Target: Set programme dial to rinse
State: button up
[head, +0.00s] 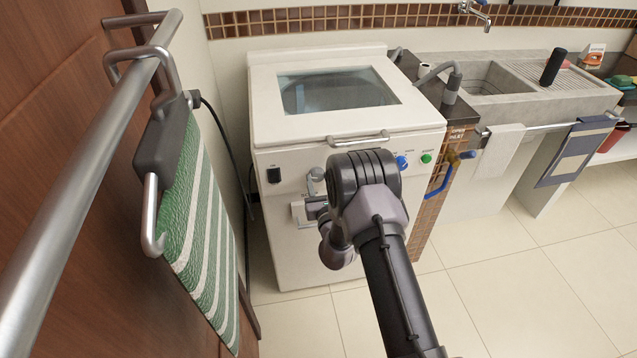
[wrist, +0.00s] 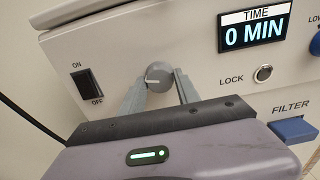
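The programme dial is a round grey knob (wrist: 158,77) on the washer's white front panel, and it also shows in the head view (head: 316,175). Its white pointer mark points roughly left in the wrist view. No programme labels are readable around it; the fingers may cover some. My gripper (wrist: 161,88) has its two grey fingers apart, one at each side of the dial's lower part. I cannot tell whether they touch it. In the head view my gripper (head: 316,206) is at the washer front, partly hidden by my wrist.
An on/off rocker switch (wrist: 87,84) is left of the dial. A display (wrist: 253,31) reading TIME 0 MIN, a LOCK button (wrist: 263,73) and a blue filter tab (wrist: 293,129) are right. A striped towel (head: 205,240) on a rail hangs at left. Tiled floor (head: 530,270) lies open at right.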

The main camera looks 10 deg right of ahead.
jog(key=shift+m, duration=0.3)
grip_shut()
jog(key=m+p, duration=0.2)
jog(key=m, duration=0.2)
jog(key=shift+m+p, duration=0.85)
jog(key=shift+m, duration=1.65)
jog(key=shift+f, duration=0.1)
jog(key=o, duration=1.3)
grip_release()
jog(key=shift+c, duration=0.2)
jog(key=s+p, duration=0.4)
jog(key=s, duration=1.3)
jog(key=shift+s+p, duration=0.25)
jog(key=shift+p, duration=0.15)
